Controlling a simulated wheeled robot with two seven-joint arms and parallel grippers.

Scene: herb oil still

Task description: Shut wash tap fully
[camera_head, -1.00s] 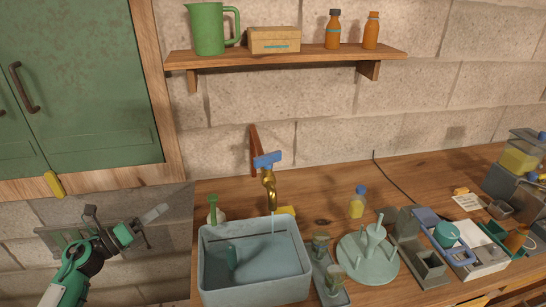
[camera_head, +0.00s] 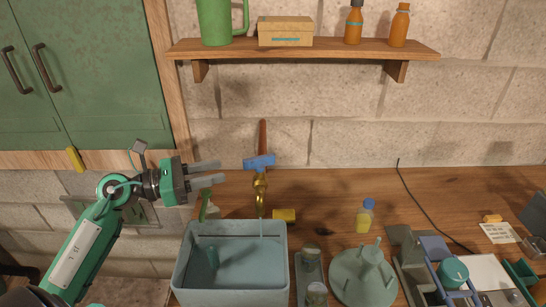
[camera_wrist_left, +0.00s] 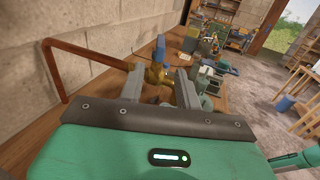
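The wash tap is a brass spout (camera_head: 260,193) with a blue handle (camera_head: 260,161) on top, fed by a copper pipe (camera_head: 263,135) on the wall. A thin stream of water (camera_head: 261,230) runs from it into the grey wash basin (camera_head: 182,277). My left gripper (camera_head: 219,171) is open and empty, left of the blue handle, its fingers pointing right toward it. In the left wrist view the blue handle (camera_wrist_left: 159,50) shows beyond and between the two open fingers (camera_wrist_left: 158,84). A gap to the handle shows in the head view. My right gripper is not in view.
A green-topped bottle (camera_head: 208,208) stands behind the basin, below my left gripper. A yellow object (camera_head: 284,215) lies right of the tap. A small blue-capped bottle (camera_head: 366,216) and a pale round stand (camera_head: 363,276) are further right. A shelf (camera_head: 300,49) hangs above.

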